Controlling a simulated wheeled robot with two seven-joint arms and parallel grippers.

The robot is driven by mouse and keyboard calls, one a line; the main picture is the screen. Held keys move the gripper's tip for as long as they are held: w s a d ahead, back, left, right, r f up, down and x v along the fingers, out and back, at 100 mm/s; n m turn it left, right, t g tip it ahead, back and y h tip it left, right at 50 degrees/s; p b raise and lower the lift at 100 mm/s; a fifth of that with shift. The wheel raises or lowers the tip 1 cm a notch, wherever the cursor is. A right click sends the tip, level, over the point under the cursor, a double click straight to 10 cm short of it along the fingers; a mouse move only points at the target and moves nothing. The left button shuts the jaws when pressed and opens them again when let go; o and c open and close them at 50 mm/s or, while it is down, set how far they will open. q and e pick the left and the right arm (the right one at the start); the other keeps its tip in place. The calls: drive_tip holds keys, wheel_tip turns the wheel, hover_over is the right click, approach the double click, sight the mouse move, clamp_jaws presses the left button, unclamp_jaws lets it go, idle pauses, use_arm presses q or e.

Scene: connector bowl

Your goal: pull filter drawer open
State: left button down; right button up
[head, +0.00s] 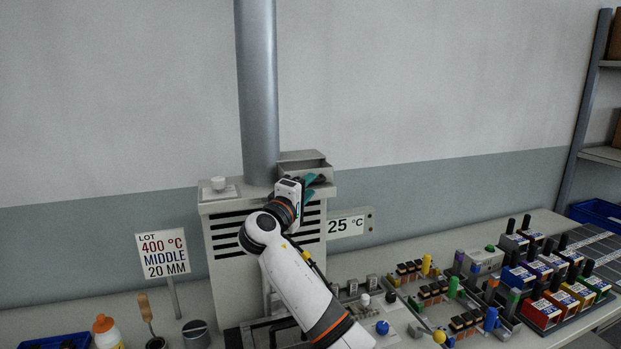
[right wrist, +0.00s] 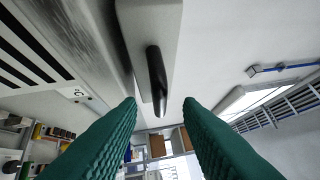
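My right gripper (head: 316,181) is just below the drawer in the head view, with teal fingers partly hidden by the wrist. In the right wrist view my right gripper (right wrist: 160,104) is open, and the handle appears between the fingers with a gap on both sides. I cannot tell the depth between them. My left gripper is not in view.
A metal pipe (head: 258,90) rises from the cabinet. A "25 °C" sign (head: 346,226) stands out at its right. A lot sign (head: 163,254) and an orange-capped bottle (head: 106,331) are at left. Connectors and colored boxes (head: 540,312) crowd the bench at right.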

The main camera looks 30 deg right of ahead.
drive_tip(key=shift+x, duration=1.15)
clamp_jaws()
drive_tip(key=shift+s+a, duration=0.2)
drive_tip(key=shift+s, duration=0.4)
unclamp_jaws()
drive_tip(key=shift+w, duration=0.15)
